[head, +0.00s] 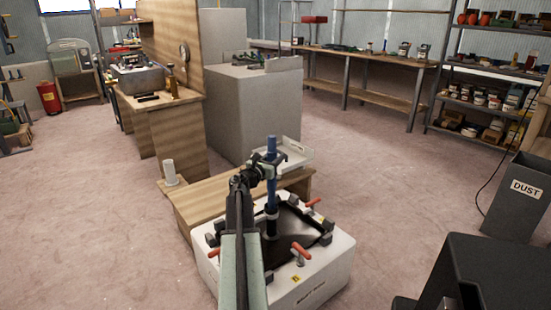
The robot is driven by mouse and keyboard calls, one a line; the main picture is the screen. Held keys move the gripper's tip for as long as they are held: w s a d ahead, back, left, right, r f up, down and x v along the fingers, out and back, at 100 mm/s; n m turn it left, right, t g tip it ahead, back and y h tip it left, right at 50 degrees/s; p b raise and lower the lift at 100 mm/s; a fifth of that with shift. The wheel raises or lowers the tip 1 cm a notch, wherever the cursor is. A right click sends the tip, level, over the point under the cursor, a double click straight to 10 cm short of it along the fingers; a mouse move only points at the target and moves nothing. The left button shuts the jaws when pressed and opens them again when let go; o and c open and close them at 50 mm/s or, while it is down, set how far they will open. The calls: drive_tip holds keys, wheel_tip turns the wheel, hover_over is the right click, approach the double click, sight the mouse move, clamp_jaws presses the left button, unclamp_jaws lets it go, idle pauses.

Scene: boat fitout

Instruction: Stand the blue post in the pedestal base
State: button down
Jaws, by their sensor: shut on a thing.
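The blue post (271,193) stands about upright in the middle of the head view. My gripper (270,171) is shut on its upper part, with a short blue length showing above the jaws. The post's lower end meets a dark collar of the pedestal base (271,225), which rises from the black top of a white block. I cannot tell whether the post is inside the collar or just above or in front of it. My arm hides part of the block's left side.
The white block (322,272) carries orange-handled clamps (301,251) and dark corner pieces. A low wooden bench (205,200) with a white tray (290,153) and a white cylinder (170,172) stands behind it. A dust bin (516,200) is at right. Open floor lies on both sides.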

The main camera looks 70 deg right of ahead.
wheel_tip(320, 180, down, 7)
drive_tip(key=b, duration=0.7)
drive_tip(key=shift+f, duration=0.15)
idle(0.5)
drive_tip(key=c, duration=0.9)
unclamp_jaws()
drive_tip(key=shift+a, duration=0.1)
drive_tip(key=a, duration=0.3)
drive_tip(key=w+a, duration=0.1)
drive_tip(key=a, duration=0.3)
drive_tip(key=shift+w+a, duration=0.2)
drive_tip(key=shift+a, duration=0.05)
